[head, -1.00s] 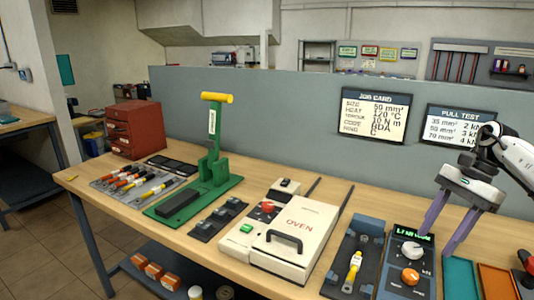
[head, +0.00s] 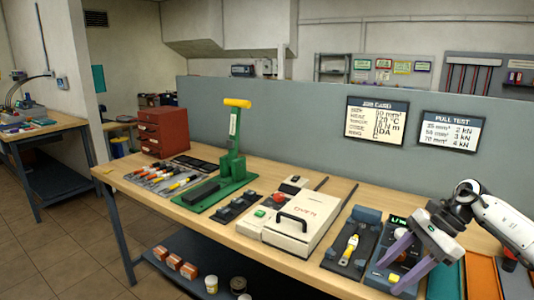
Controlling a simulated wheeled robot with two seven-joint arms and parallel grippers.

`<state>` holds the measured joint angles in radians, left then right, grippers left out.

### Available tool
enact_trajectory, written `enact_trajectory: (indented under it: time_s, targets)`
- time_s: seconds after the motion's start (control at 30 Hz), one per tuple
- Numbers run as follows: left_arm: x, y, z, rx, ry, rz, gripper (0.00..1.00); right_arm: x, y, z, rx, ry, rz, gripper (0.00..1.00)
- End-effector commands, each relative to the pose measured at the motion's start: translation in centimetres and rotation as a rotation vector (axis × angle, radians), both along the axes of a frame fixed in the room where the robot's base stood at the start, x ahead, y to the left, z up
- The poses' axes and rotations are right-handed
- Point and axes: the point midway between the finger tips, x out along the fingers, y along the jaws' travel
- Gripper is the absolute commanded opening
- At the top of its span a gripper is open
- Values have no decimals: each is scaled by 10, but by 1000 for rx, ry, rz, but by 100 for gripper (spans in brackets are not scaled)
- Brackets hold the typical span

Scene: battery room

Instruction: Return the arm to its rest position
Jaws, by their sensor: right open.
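My right gripper (head: 388,279) is at the right of the head view, with its arm coming in from the right edge. Its two purple fingers are apart with nothing between them, and they point down and to the left. They are in front of the dark tester (head: 376,279) with a small green display and knobs, and hide part of it. I cannot tell whether the fingers touch it. My left gripper is not in view.
On the workbench (head: 240,243), left of the tester, are a dark fixture (head: 339,262) holding a yellow-banded piece (head: 350,247), a white oven (head: 312,222), a green press (head: 232,165) and a red drawer box (head: 162,132). Teal and orange trays (head: 481,275) lie at the right.

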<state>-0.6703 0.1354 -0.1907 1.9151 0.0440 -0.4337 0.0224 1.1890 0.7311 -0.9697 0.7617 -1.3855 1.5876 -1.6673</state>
Motion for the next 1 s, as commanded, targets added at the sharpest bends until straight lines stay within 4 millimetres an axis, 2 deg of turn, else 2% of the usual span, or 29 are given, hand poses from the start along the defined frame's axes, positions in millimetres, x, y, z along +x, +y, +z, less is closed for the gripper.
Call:
enact_trajectory:
  time_s: [0.03,0.07,0.17,0.23,0.3,0.4,0.43,0.53,0.63,0.77,0.87,0.9,1.0]
  targets:
    - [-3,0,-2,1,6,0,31,0,23,-13,47,10,-18,47]
    - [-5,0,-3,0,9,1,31,1,37,-20,80,16,-37,47]
    - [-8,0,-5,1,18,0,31,0,96,-43,231,57,-123,47]
    - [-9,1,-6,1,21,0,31,-6,148,-57,386,123,-223,47]
    - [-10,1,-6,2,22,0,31,-13,195,-65,561,220,-354,47]
    - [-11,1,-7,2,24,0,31,-24,243,-67,805,406,-568,47]
    - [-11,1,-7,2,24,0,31,-28,253,-68,875,471,-638,47]
    - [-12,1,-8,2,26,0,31,-38,271,-72,1102,718,-887,47]
    - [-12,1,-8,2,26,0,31,-49,270,-86,1310,999,-1159,47]
    - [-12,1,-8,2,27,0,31,-74,246,-123,1543,1398,-1539,47]
    - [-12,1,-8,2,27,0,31,-110,220,-163,1693,1717,-1851,47]
    - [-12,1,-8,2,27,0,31,-129,210,-181,-1663,-1754,1883,47]
    - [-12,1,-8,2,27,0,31,-182,188,-220,-1360,-1557,1671,47]
